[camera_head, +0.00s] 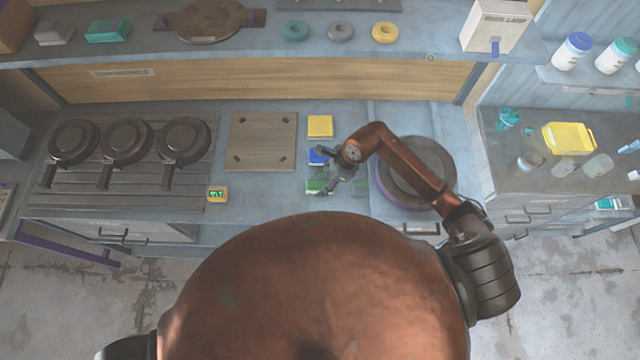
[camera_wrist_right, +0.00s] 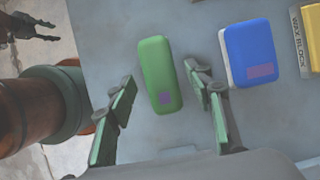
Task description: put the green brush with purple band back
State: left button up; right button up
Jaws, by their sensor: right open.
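The green brush (camera_wrist_right: 160,75) lies flat on the counter, a purple patch near its lower end in the right wrist view. In the head view the brush (camera_head: 316,186) is partly covered by my right gripper (camera_head: 328,182). My right gripper (camera_wrist_right: 158,82) is open, with one finger on each side of the brush and a visible gap to each. A dark claw-like part at the top left of the right wrist view looks like my left gripper (camera_wrist_right: 22,27); its jaw state is unclear.
A blue block (camera_wrist_right: 249,54) and a yellow wax block (camera_wrist_right: 315,40) lie in line beyond the brush. A round dark press plate (camera_head: 438,165) is to the right, a bare board (camera_head: 262,140) to the left. Several pans (camera_head: 126,140) stand farther left. The upper shelf (camera_head: 250,48) runs behind.

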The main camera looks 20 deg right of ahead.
jog(key=b+v, duration=0.1)
jog(key=v, duration=0.7)
jog(key=shift+d+r, duration=0.25)
jog(key=shift+r, duration=0.05)
jog(key=shift+s+r, duration=0.1)
jog(key=shift+r, duration=0.15)
